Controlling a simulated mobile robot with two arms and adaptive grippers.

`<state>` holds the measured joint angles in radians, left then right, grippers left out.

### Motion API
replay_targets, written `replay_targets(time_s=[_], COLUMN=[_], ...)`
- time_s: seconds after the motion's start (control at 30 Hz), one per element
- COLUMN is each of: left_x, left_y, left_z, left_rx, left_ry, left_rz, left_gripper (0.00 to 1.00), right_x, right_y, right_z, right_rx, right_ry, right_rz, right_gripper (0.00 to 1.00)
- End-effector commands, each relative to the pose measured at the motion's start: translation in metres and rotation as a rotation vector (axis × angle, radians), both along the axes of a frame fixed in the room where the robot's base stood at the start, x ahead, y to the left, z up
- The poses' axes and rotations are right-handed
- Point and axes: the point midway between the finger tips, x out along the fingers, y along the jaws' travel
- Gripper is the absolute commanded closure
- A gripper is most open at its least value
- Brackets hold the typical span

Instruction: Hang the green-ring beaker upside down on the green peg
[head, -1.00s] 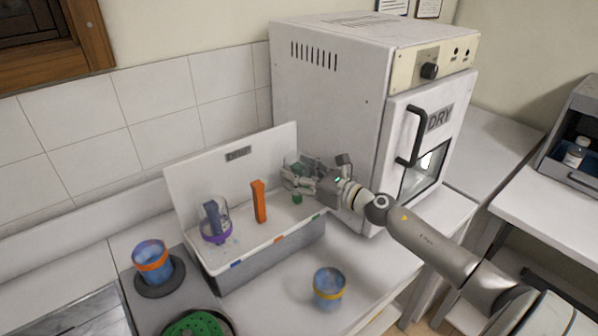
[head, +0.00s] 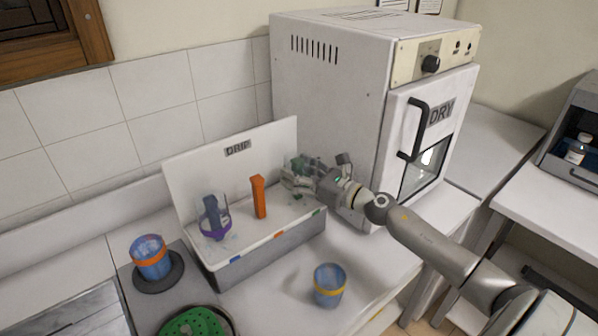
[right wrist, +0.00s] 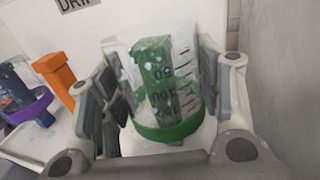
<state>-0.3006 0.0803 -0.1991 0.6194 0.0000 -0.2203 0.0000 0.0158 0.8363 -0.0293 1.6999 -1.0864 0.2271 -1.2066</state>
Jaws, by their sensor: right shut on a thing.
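The green-ring beaker (right wrist: 185,95) is clear and upside down, its green ring (right wrist: 170,130) at the lower end in the right wrist view. The green peg (right wrist: 152,72) shows through its wall, so the beaker is around the peg. Whether the beaker rests on the peg I cannot tell. My right gripper (right wrist: 165,105) is shut on the beaker, one finger on each side. In the head view, my right gripper (head: 303,178) is at the right end of the drip rack (head: 265,245) and hides most of beaker and peg. My left gripper is not in view.
An empty orange peg (head: 258,197) stands left of my gripper. A purple-ring beaker (head: 213,222) hangs tilted on a blue peg further left. Orange-ring (head: 150,258) and yellow-ring (head: 329,287) beakers stand upright in front. The drying oven (head: 335,100) is close behind and right.

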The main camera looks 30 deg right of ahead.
Motion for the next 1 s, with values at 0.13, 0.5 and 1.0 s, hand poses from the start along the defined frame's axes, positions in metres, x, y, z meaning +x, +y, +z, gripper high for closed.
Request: replay_targets(time_s=[0.13, 0.5, 1.0], left_x=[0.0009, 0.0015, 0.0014], left_y=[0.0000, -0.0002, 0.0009], left_z=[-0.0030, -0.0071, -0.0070], left_rx=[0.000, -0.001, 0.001], left_ry=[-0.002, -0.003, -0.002], left_rz=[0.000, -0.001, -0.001], left_gripper=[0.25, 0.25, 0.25], right_x=[0.0000, 0.0000, -0.0004], right_y=[-0.0001, -0.0001, 0.0000], right_z=[-0.0025, -0.0062, -0.0070], right_rx=[0.000, -0.001, 0.000], right_ry=[-0.001, -0.001, 0.001], right_rz=[0.000, 0.000, 0.000], right_gripper=[0.65, 0.38, 0.16])
